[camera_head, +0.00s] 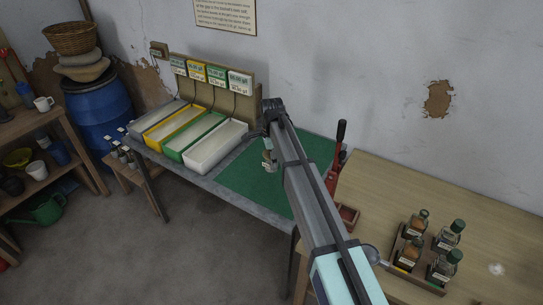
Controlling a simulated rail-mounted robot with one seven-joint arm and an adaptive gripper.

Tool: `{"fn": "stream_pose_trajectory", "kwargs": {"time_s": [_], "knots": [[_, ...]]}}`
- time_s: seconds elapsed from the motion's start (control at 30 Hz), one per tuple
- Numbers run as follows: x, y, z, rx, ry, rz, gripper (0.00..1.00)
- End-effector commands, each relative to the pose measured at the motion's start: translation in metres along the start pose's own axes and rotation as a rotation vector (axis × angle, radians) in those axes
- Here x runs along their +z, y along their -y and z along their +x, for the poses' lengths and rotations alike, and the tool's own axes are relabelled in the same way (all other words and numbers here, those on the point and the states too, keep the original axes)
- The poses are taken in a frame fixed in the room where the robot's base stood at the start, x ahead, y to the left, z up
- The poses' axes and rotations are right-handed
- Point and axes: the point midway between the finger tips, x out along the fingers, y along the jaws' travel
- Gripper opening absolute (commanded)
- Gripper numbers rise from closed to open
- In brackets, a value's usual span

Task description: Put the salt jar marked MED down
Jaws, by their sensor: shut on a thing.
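My arm reaches from the lower right to above the green mat (236,178) on the grey bench. My gripper (267,144) hangs at its far end, partly hidden by the arm, and is shut on a small glass jar (268,163). The jar looks upright, with a pale label too small to read, so I cannot confirm the MED mark. It is over the mat; I cannot tell whether its base touches it.
White (214,146), green, yellow and grey trays stand left of the mat, with digital displays behind. A crate (427,287) of several jars sits on the wooden table (480,222). The mat's front is clear.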

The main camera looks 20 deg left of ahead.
Motion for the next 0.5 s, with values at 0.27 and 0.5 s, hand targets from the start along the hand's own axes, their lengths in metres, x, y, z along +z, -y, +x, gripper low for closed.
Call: {"fn": "stream_pose_trajectory", "kwargs": {"time_s": [0.27,0.5], "knots": [[0.000,0.000,0.033,0.001,0.000,0.000,0.26],[0.000,0.000,0.059,0.001,0.000,0.000,0.26]]}}
